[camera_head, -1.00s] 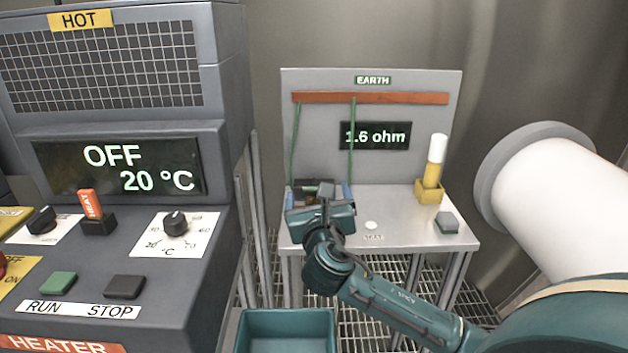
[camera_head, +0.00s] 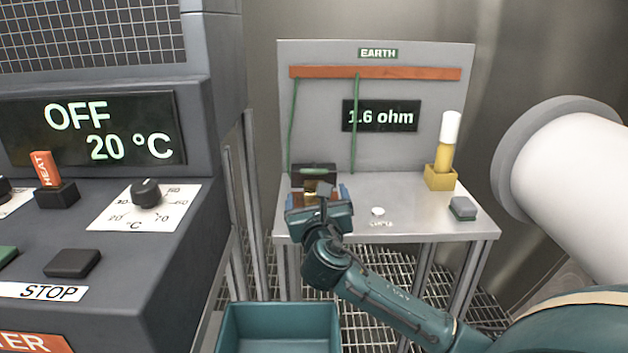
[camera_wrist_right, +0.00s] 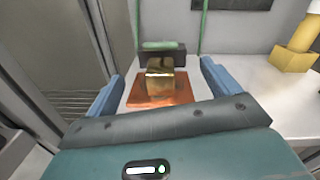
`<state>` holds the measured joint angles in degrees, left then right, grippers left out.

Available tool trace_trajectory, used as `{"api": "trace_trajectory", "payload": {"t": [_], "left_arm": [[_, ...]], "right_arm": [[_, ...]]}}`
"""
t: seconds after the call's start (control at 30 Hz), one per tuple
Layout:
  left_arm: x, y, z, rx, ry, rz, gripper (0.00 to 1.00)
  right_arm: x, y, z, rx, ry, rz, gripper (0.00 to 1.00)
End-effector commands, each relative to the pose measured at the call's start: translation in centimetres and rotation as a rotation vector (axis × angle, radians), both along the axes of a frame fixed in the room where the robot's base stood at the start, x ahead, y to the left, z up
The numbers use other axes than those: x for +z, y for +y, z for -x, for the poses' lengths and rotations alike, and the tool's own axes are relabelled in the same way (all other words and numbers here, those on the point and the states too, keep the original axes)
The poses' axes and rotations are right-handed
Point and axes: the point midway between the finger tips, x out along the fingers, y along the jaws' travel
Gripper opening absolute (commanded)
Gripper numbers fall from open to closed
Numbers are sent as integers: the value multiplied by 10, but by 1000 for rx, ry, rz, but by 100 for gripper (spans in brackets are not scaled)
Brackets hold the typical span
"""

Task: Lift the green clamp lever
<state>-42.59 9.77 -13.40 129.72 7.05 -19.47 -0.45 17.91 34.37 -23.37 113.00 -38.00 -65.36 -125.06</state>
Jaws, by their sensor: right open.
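The green clamp lever (camera_wrist_right: 163,45) shows in the right wrist view as a short green bar lying along the top of a dark block (camera_wrist_right: 164,56). In front of the block a brass block (camera_wrist_right: 160,76) sits on a copper-coloured plate (camera_wrist_right: 160,101). My right gripper (camera_wrist_right: 161,77) is open, with blue fingers on the left and right of the brass block and nothing between them in its grip. The lever lies beyond the fingertips. In the head view my right gripper (camera_head: 318,193) is at the bench's left side and partly hides the clamp. My left gripper is not in view.
The bench (camera_head: 405,205) has an upright EARTH panel (camera_head: 430,110) with green wires. A heater cabinet (camera_head: 170,240) is at left, a teal bin (camera_head: 280,315) below. The bench's middle is mostly clear.

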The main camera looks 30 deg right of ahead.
Motion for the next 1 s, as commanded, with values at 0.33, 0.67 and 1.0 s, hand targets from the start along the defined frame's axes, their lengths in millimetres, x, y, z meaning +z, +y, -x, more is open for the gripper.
{"api": "trace_trajectory", "payload": {"t": [0.33, 0.67, 1.0], "left_arm": [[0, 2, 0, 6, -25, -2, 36], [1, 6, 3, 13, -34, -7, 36], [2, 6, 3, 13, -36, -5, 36]], "right_arm": [[0, -36, -64, -3, -1, -2, 88], [0, -50, -91, 1, 0, -1, 88], [0, -51, -91, 1, 0, 0, 84]]}}
